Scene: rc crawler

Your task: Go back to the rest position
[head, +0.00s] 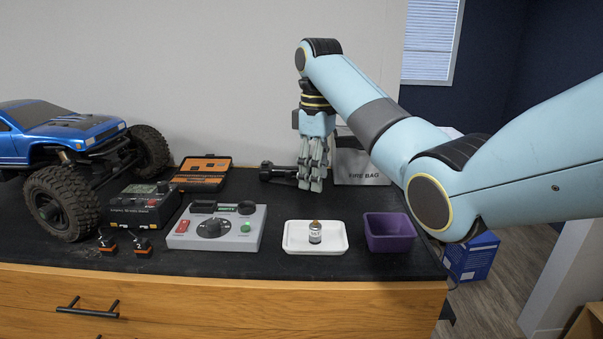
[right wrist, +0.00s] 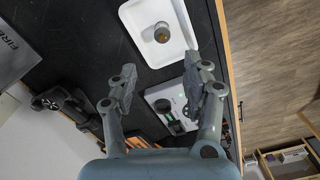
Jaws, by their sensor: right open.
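My right gripper (head: 313,172) hangs pointing down over the back of the dark bench top, in front of the grey fire bag (head: 357,162). In the right wrist view its two fingers (right wrist: 157,92) are spread apart with nothing between them. A small bottle with a brown cap (head: 315,233) stands upright on a white tray (head: 340,249) at the front of the bench. The bottle (right wrist: 162,32) and tray also show beyond the fingertips in the right wrist view. My left gripper is not in view.
A purple bin (head: 390,232) stands right of the tray. A grey control box (head: 217,227), a dark box (head: 145,206), an orange-and-black case (head: 203,172) and a blue crawler truck (head: 68,140) fill the left. A black tool (head: 276,171) lies beside the gripper. A blue box (head: 471,258) stands on the floor.

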